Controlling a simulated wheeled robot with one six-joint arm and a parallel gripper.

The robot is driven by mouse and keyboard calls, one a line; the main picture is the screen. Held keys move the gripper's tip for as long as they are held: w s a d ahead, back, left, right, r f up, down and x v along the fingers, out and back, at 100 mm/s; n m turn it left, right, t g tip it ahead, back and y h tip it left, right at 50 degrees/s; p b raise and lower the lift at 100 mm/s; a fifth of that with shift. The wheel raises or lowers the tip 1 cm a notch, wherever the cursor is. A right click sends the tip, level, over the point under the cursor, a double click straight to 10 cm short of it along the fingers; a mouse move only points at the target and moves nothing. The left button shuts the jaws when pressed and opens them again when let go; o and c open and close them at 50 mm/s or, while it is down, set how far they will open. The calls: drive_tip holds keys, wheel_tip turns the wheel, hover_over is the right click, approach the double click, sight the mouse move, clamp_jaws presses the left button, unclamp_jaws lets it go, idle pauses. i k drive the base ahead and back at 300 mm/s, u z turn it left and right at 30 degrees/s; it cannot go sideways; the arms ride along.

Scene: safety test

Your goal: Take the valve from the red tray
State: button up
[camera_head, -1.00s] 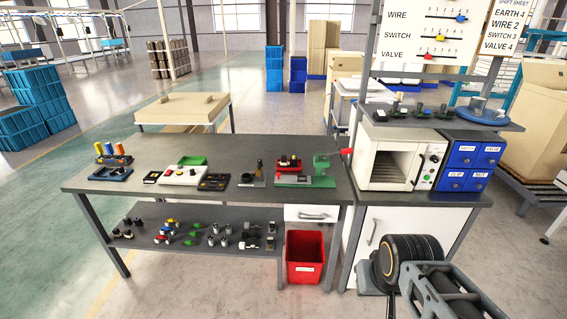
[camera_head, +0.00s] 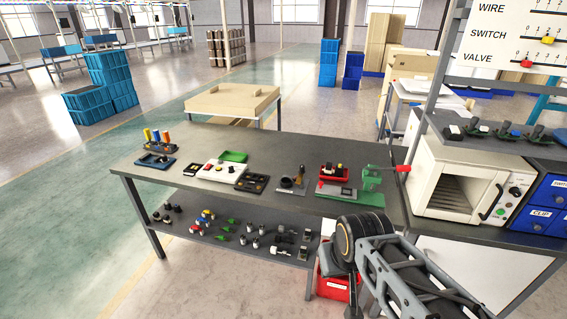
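A small red tray (camera_head: 322,178) sits on the grey workbench (camera_head: 222,144), toward its right end. Several small dark and pale parts lie in it; they are too small to tell which is the valve. The tray is just left of a green press-like device (camera_head: 371,184) with a red-tipped handle, and behind a grey plate on a green base. My arm rises at the lower right, in front of the bench and apart from the tray. I cannot make out my gripper or its fingers.
A lower shelf holds several small parts. A red bin (camera_head: 327,288) is partly hidden by my arm. A white oven-like box (camera_head: 425,200) stands right. Open floor lies left.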

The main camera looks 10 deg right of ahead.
sight(328, 170)
drive_tip(key=u, duration=0.55)
drive_tip(key=i, duration=1.9)
drive_tip(key=z, duration=0.1)
